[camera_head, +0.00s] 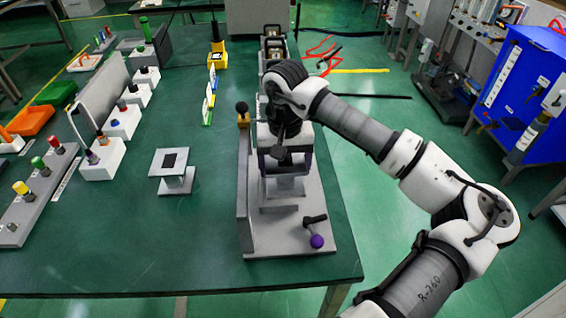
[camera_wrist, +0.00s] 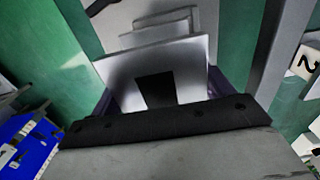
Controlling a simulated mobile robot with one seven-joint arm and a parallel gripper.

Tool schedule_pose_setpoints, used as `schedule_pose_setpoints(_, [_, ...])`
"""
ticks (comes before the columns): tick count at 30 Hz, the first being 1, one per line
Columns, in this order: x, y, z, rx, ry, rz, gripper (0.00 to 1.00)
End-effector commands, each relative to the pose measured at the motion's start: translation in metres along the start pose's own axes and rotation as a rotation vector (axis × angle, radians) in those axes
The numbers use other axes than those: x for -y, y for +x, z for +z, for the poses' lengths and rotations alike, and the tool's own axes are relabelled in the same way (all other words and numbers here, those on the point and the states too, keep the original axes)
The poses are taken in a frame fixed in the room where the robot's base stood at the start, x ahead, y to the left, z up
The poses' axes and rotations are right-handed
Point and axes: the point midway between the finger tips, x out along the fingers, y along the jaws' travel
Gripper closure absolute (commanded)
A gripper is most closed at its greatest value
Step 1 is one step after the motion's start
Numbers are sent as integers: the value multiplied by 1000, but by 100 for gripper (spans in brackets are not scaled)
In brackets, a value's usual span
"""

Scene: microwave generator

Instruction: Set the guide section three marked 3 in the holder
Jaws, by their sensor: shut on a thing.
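My gripper (camera_head: 285,158) points down over the grey holder (camera_head: 290,238), beside its tall left wall. In the wrist view its dark fingers (camera_wrist: 160,95) are shut on a silver guide section (camera_wrist: 195,57) with a black rectangular opening in its flange. No 3 shows on the held section, and most of it is hidden by the gripper. Grey stepped blocks (camera_wrist: 165,22) lie beyond the flange in the wrist view. I cannot tell whether the section touches the holder.
Another flanged piece (camera_head: 173,183) with a black opening stands on the green table (camera_head: 200,245), left of the holder. White blocks and racks (camera_head: 102,158) line the table's left side.

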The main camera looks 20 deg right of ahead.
Motion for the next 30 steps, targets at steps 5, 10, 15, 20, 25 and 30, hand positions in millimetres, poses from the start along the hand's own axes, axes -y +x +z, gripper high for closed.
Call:
schedule_pose_setpoints(5, [0,-1,0,-1,1,0,58])
schedule_pose_setpoints(10, [0,2,0,-1,1,0,58])
schedule_pose_setpoints(15, [0,8,0,-1,1,0,58])
schedule_pose_setpoints(20, [0,19,0,-1,1,1,58])
schedule_pose_setpoints(25, [0,29,0,-1,1,1,58])
schedule_pose_setpoints(30, [0,37,0,-1,1,1,58])
